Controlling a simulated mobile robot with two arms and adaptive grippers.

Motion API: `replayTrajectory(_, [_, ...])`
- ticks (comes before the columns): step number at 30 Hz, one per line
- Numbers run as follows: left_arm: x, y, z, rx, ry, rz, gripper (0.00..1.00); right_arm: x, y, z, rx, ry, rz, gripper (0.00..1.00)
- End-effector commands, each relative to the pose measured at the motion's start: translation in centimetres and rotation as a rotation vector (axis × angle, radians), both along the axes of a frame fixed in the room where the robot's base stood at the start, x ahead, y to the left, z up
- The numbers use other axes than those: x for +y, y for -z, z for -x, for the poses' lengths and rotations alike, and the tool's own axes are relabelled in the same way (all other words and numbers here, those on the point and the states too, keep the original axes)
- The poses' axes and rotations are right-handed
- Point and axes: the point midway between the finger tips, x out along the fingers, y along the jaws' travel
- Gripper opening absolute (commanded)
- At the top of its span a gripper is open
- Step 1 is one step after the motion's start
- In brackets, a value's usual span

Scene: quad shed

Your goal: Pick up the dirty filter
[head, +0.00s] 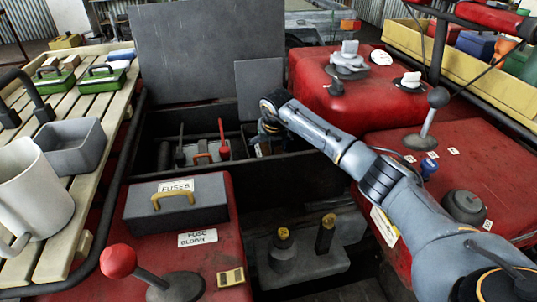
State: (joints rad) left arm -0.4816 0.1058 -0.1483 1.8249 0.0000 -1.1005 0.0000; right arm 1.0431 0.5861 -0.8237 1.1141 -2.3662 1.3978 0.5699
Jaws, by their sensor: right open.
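My right arm reaches in from the right, over the red bodywork. My right gripper (268,132) is open at the back right of the dark open bay, in front of a small grey upright panel (259,88). Its fingers are small and dark here, and what lies between or below them is hard to make out. I cannot pick out the dirty filter with certainty; it may be hidden by the gripper or in the dark bay. My left gripper is out of view.
A grey fuse box lid (176,203) with a yellow handle sits front left. A red-knobbed lever (118,262) and a black-knobbed lever (430,115) stand up. Two yellow-topped posts (283,250) rise from the bay. A slatted rack (95,130) at left holds a white mug (35,190).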

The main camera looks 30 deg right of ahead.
Motion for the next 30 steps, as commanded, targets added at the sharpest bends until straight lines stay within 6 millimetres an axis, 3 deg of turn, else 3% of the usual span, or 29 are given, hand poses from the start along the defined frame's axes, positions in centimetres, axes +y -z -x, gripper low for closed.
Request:
replayTrajectory(3, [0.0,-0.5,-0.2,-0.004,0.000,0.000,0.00,0.0,1.0,-0.4,0.000,-0.001,-0.001,0.91])
replayTrajectory(10, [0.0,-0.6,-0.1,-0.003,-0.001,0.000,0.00,-0.1,1.1,-0.4,0.000,-0.001,0.000,0.91])
replayTrajectory(16, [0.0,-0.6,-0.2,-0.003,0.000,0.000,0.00,-0.1,1.1,-0.4,0.000,-0.001,0.000,0.52])
replayTrajectory(25, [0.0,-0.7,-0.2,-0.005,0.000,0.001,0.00,-0.1,0.6,-0.5,-0.002,-0.001,0.001,0.51])
replayTrajectory(29, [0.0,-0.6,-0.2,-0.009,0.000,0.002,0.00,-0.1,-1.3,-0.5,-0.004,-0.002,0.001,0.51])
replayTrajectory(30, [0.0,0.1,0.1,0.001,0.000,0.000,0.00,-0.1,-2.1,-0.5,-0.006,-0.002,0.002,0.51])
